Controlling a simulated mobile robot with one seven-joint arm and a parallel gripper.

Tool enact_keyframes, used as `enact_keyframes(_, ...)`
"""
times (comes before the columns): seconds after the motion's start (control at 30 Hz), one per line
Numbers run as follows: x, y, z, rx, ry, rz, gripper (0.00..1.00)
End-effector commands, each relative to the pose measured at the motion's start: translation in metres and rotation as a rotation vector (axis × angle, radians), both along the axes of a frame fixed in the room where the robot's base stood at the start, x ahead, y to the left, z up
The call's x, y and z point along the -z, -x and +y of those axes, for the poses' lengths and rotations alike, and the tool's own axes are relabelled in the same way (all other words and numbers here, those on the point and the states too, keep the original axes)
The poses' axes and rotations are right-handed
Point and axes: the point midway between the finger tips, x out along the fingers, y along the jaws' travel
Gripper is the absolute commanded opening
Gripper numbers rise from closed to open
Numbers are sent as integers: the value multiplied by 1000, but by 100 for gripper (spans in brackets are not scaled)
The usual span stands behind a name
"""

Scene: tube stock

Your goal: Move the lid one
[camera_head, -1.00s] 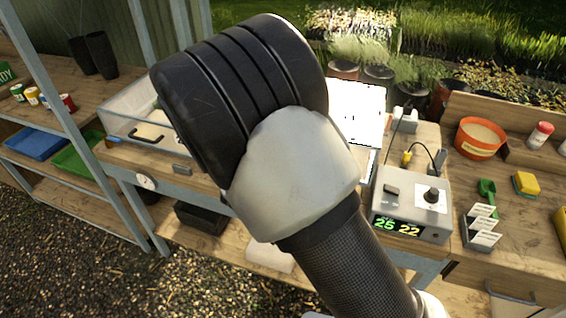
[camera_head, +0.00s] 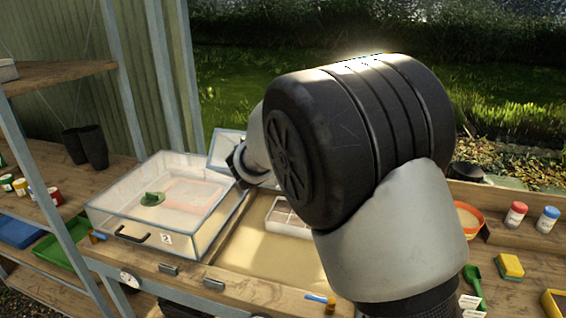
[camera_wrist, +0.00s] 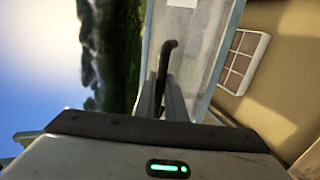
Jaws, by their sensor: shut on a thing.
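A clear framed lid (camera_head: 222,147) stands raised and tilted behind the open sandy bed in the head view, partly hidden by my arm; I take it as lid one. In the wrist view its grey-framed panel (camera_wrist: 208,38) runs along the right of my fingers, with a white label cut off at the top. My gripper (camera_wrist: 168,92) is shut on the dark bent handle (camera_wrist: 169,48) of this lid. In the head view my gripper is mostly hidden behind my own arm.
A clear closed case (camera_head: 125,213) labelled 2 stands left of the open sandy bed (camera_head: 258,262). A compartment tray (camera_head: 283,222) lies in the bed, also in the wrist view (camera_wrist: 243,62). A shelf rack (camera_head: 75,77) stands left; an orange pot (camera_head: 467,213) and shakers stand right.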

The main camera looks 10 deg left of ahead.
Motion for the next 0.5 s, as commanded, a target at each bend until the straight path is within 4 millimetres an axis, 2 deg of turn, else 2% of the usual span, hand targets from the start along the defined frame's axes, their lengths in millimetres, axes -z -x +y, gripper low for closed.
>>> enact_keyframes(0.4,-1,-2,-1,2,-2,1,0)
enact_keyframes(0.43,-1,-2,-1,2,-2,1,12)
enact_keyframes(0.5,-1,-2,-1,2,-2,1,24)
